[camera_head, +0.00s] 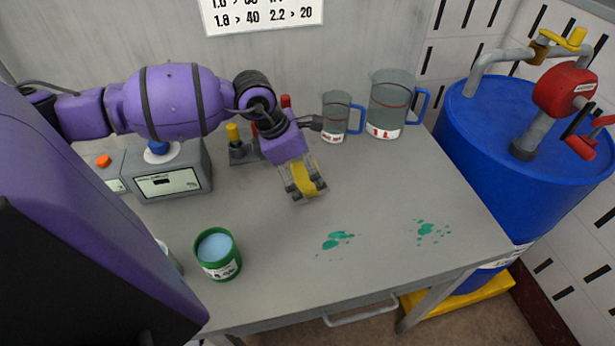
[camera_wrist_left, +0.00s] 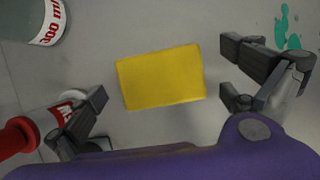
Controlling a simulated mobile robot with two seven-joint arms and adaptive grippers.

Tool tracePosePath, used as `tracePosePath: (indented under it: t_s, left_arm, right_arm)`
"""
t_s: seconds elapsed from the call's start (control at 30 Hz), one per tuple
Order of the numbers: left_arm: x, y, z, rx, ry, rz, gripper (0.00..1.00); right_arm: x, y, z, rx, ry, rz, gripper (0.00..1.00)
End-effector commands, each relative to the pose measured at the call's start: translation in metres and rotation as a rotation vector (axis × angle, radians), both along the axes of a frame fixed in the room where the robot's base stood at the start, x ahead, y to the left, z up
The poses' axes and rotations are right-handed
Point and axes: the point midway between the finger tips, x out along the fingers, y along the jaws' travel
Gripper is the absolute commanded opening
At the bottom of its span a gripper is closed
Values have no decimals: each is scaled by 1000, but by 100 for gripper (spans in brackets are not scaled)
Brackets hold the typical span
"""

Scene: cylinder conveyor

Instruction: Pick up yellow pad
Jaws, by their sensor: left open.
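The yellow pad (camera_head: 308,181) lies on the grey table, partly covered by my left gripper in the head view. In the left wrist view the yellow pad (camera_wrist_left: 160,77) shows whole, a flat rectangle between the two spread fingers. My left gripper (camera_head: 302,192) is open above the pad, fingers pointing down. In the left wrist view the fingers of my left gripper (camera_wrist_left: 170,100) stand apart on both sides of the pad, with gaps to it. My right gripper is not in view.
Two clear jugs with blue handles (camera_head: 338,117) (camera_head: 392,103) stand behind. A red-topped bottle (camera_wrist_left: 40,125) is close to the left finger. A grey device (camera_head: 168,180) and green cup (camera_head: 217,254) stand left. Green spills (camera_head: 338,240) mark the table front. A blue barrel (camera_head: 510,140) stands right.

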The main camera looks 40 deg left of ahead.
Motion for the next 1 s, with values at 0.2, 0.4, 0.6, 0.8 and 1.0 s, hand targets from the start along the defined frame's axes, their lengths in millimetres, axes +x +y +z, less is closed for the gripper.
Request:
tracePosePath:
  t_s: [0.2,0.4,0.6,0.8,1.0]
  left_arm:
    - [1,-1,-3,1,-1,-1,100]
    - [1,-1,-3,1,-1,-1,82]
    - [1,-1,-3,1,-1,-1,60]
    - [1,-1,-3,1,-1,-1,60]
    - [1,0,4,1,-2,0,60]
  right_arm:
    - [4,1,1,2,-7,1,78]
    - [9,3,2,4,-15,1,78]
    - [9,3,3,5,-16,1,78]
    - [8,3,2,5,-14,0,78]
    - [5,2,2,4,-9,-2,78]
